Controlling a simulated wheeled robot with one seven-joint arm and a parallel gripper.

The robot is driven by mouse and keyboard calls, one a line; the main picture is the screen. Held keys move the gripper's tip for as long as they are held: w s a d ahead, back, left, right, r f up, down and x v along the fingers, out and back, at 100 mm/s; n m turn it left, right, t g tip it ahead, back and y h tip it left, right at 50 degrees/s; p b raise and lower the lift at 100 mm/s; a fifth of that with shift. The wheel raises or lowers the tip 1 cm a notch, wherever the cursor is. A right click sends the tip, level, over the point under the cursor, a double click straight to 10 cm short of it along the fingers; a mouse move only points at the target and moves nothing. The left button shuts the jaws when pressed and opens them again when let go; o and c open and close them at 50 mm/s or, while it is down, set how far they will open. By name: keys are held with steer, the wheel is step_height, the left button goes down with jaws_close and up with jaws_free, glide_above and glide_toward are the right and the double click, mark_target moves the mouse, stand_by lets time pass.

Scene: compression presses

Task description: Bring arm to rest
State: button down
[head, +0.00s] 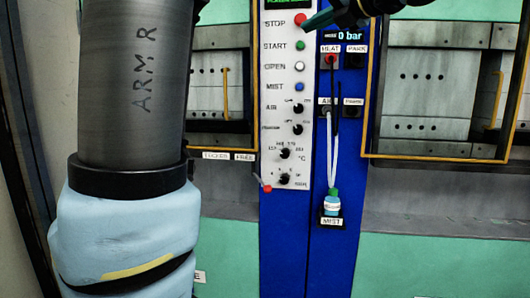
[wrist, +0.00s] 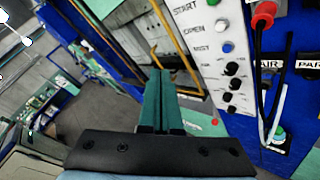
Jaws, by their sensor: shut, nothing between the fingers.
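My gripper (wrist: 158,88) shows in the wrist view as two long green fingers lying together, shut with nothing between them. In the head view the green fingertips (head: 318,20) show at the top, beside the red STOP button (head: 300,20) in the picture. I cannot tell whether they touch the panel. My arm fills the left of the head view, a grey link above a pale blue covered part.
The white control panel (head: 272,110) has buttons and knobs. Press openings with yellow-edged frames stand on both sides. Open floor (wrist: 95,110) shows in the wrist view.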

steer(key=w+f+m+t+h, duration=0.4)
steer(key=w+f+m+h, duration=0.7)
steer(key=m, duration=0.9)
step_height(320, 180, down, 13)
steer(key=a+m+g+h, duration=0.1)
steer(key=a+m+g, duration=0.1)
steer(key=m+g, duration=0.35)
steer(key=s+a+f+m+g+y, duration=0.1)
steer(key=s+a+f+m+g, duration=0.4)
steer(key=s+f, duration=0.6)
steer(key=s+a+f+m+g+y, duration=0.1)
steer(key=s+a+f+m+g, duration=0.4)
steer(key=s+a+f, duration=0.5)
step_height(320, 180, down, 2)
steer(key=shift+s+f+m, duration=0.1)
steer(key=shift+s+m, duration=0.55)
steer(key=shift+s, duration=0.4)
